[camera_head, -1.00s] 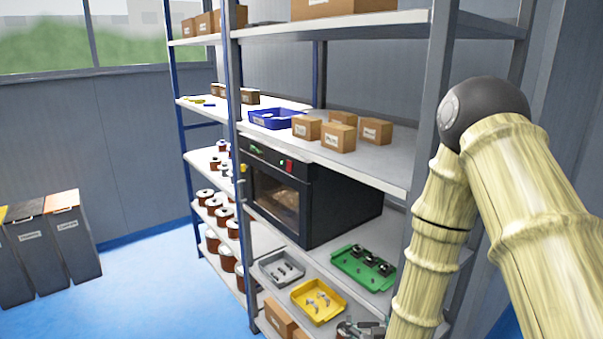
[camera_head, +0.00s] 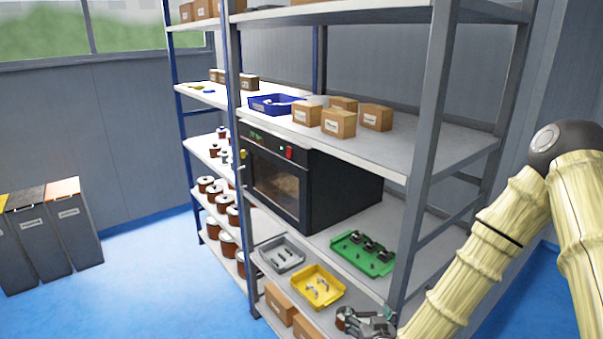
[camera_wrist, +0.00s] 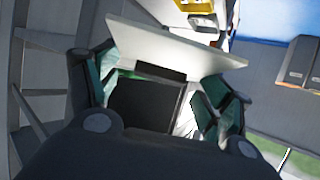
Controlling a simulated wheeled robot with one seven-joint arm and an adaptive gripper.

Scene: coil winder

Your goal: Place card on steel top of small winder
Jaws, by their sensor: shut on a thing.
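A pale flat card (camera_wrist: 175,45) lies across my gripper in the wrist view. My gripper (camera_wrist: 165,85) is shut on it, with one teal-and-grey finger on each side. In the head view my gripper (camera_head: 368,322) is low, at the bottom edge, in front of the lower shelf and near the yellow tray; the card cannot be made out there. I cannot make out the small winder or its steel top in either view.
A grey rack holds a black oven (camera_head: 300,185), a blue bin (camera_head: 275,110), cardboard boxes (camera_head: 338,122), a green tray (camera_head: 355,265), a yellow tray (camera_head: 318,305) and a grey tray (camera_head: 268,262). Spools stand on the left shelves. Bins (camera_head: 40,240) stand at far left. Blue floor between is clear.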

